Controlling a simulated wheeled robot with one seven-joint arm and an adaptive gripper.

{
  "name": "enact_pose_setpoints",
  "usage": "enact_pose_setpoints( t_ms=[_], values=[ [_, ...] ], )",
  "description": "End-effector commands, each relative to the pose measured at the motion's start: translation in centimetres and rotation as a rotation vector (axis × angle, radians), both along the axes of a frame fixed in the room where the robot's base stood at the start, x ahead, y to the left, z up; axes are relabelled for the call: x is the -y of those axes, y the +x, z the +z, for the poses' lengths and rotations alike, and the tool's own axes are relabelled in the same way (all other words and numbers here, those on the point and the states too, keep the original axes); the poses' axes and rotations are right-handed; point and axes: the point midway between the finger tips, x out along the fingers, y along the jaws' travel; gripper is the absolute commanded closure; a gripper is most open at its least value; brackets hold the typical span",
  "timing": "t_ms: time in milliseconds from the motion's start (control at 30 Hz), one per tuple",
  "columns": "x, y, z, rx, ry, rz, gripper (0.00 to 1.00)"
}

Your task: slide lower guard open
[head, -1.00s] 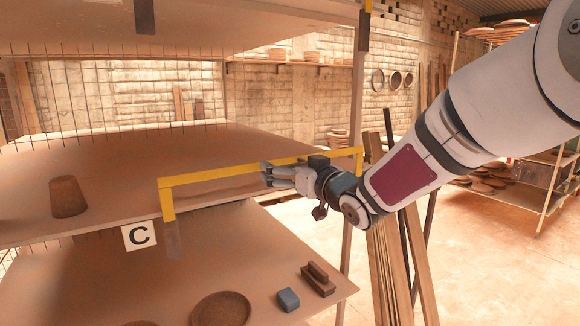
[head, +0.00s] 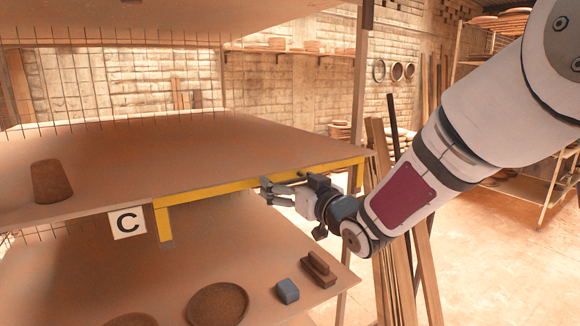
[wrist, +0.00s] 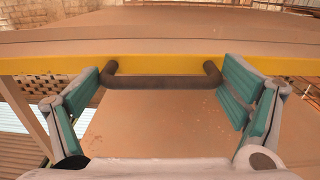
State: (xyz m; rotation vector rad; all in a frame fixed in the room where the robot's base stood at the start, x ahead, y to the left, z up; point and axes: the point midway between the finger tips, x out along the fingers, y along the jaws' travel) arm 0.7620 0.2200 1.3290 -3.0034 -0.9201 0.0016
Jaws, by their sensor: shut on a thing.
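The lower guard (head: 212,191) is a yellow frame with a downturned leg at each end. In the head view its top bar runs along the front edge of the middle shelf, about level with the board. In the wrist view its yellow bar (wrist: 45,65) crosses the picture and carries a dark bar handle (wrist: 165,82). My gripper (head: 268,191) is at the guard's bar, right of its middle. Its teal-padded fingers stand at both ends of the handle, and it is shut on the handle. The handle is mostly hidden in the head view.
A brown pot (head: 52,181) stands on the middle shelf (head: 200,150). Below lie a round dish (head: 218,304), a blue block (head: 288,291) and a brown block (head: 319,270). Planks (head: 395,270) lean beside the rack's post.

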Motion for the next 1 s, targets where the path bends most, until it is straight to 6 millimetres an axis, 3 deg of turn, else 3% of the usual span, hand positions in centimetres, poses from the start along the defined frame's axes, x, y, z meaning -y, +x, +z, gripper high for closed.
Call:
enact_pose_setpoints(
  t_ms=[67,367,400,767,1000],
  values=[
    [-0.2,0.0,-0.8,-0.004,0.003,0.003,0.58],
    [-0.2,-0.1,-0.7,-0.001,0.003,0.002,0.59],
    [-0.2,-0.1,-0.7,-0.001,0.003,0.002,0.02],
    [-0.1,-0.4,-0.6,0.003,0.002,0.004,0.0],
    [2.1,-3.2,-0.7,0.001,-0.001,-0.002,0.0]
  ],
)
